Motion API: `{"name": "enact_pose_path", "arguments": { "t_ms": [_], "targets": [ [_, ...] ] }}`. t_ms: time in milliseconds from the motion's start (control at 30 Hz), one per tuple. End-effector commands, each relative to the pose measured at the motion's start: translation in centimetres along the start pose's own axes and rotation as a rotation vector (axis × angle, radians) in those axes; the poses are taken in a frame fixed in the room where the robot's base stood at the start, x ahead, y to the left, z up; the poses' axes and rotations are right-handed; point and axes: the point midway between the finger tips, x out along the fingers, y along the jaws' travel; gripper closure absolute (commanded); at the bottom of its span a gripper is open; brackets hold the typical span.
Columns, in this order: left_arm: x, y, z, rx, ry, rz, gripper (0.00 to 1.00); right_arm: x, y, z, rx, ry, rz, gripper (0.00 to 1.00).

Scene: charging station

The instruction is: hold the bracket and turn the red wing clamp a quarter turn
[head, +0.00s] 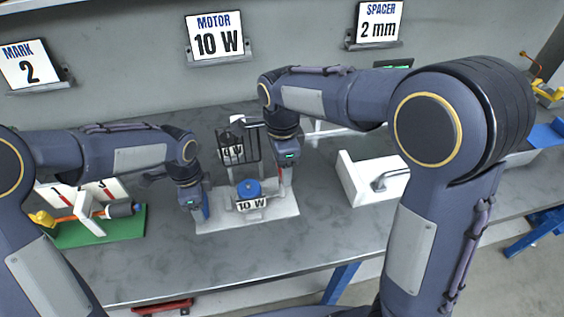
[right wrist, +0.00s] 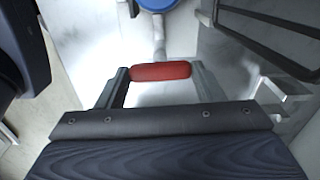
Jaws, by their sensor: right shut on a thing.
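A white bracket plate (head: 285,209) lies on the grey bench. It carries a round blue motor (head: 248,187) with a "10 W" label (head: 251,204). The red wing clamp (right wrist: 160,71) lies between the two fingers of my right gripper (right wrist: 162,82) in the right wrist view, and the gripper is shut on it. In the head view my right gripper (head: 283,180) comes down at the right of the motor; the clamp is mostly hidden there. My left gripper (head: 203,213) points down at the left edge of the plate; its finger gap is not clear.
A dark wire rack (head: 237,147) stands right behind the motor, close to my right gripper. A green board (head: 100,232) with a lever is at left. A white block with a handle (head: 362,181) is at right. The bench front is clear.

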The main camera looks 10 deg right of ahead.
Motion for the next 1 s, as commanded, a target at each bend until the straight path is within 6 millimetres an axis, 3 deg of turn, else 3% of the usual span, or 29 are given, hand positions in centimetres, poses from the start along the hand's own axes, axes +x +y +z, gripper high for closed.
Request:
{"name": "enact_pose_path", "arguments": {
  "t_ms": [33, 67, 200, 567, 667, 1000],
  "targets": [
    [0.0, 0.0, -0.1, 0.001, 0.001, -0.001, 0.68, -0.1, 0.0, 0.1, -0.001, -0.002, -0.002, 0.61],
    [0.0, 0.0, -0.1, 0.001, 0.001, -0.001, 0.68, -0.1, 0.0, 0.1, -0.002, -0.002, -0.002, 0.35],
    [-0.1, 0.0, -0.1, 0.001, 0.001, -0.001, 0.68, -0.1, 0.0, 0.1, -0.002, -0.002, -0.002, 0.16],
    [-0.1, 0.0, -0.1, 0.001, 0.001, -0.001, 0.68, -0.6, -0.1, 0.1, -0.002, -0.001, -0.003, 0.16],
    [-0.1, 0.0, -0.1, 0.001, 0.002, -0.001, 0.68, -1.9, -0.1, 0.1, -0.003, -0.002, -0.005, 0.16],
    [-0.1, 0.0, -0.1, 0.001, 0.002, -0.001, 0.68, -8.9, -0.1, 0.1, -0.002, -0.003, -0.005, 0.16]
  ]
}}
